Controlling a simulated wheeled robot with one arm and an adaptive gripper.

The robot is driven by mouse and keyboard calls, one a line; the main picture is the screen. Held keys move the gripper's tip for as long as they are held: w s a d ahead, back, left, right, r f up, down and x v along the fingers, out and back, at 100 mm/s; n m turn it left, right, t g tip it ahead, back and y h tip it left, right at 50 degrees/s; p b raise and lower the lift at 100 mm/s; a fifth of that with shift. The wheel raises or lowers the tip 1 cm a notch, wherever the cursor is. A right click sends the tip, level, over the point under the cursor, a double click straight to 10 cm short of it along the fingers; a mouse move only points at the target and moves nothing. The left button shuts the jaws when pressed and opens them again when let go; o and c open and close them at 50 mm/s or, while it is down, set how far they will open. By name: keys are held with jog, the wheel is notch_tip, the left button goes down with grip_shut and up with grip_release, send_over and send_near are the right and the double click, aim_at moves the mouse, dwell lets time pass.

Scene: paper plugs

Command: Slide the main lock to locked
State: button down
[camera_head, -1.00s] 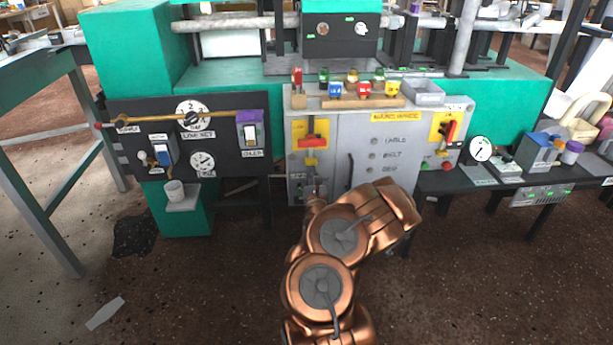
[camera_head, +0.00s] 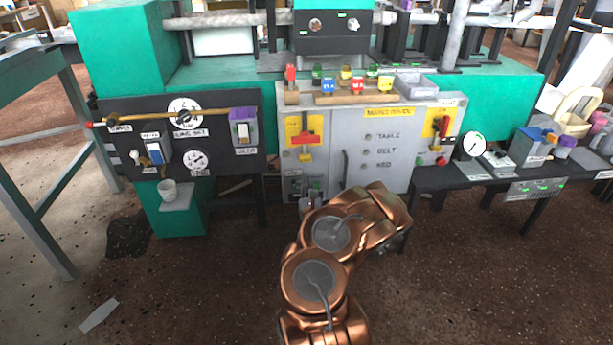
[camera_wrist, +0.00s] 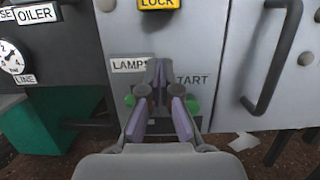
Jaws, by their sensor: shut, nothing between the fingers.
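The main lock appears to be the red slider (camera_head: 305,138) on a yellow plate, on the left part of the grey cabinet front in the head view. A small yellow tag (camera_head: 305,155) sits just below it. In the wrist view a yellow LOCK label (camera_wrist: 158,4) is cut by the top edge, and the slider itself is out of that view. My gripper (camera_wrist: 162,68) is shut and empty, below the LOCK label and in front of the LAMP and START labels. In the head view my gripper (camera_head: 313,193) is small and partly hidden by my arm.
Green parts (camera_wrist: 193,106) show beside my fingers. A dark vertical door handle (camera_wrist: 274,62) stands out to the right. The black panel (camera_head: 225,160) with gauges is left of the cabinet (camera_head: 400,150). A red rotary switch (camera_head: 442,127) is at the right.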

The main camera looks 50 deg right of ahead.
jog(key=p+v, duration=0.2)
jog(key=v, duration=0.5)
jog(key=shift+s+a+p, duration=0.2)
jog(key=shift+s+p, duration=0.05)
jog(key=shift+p, duration=0.1)
jog(key=shift+f, duration=0.1)
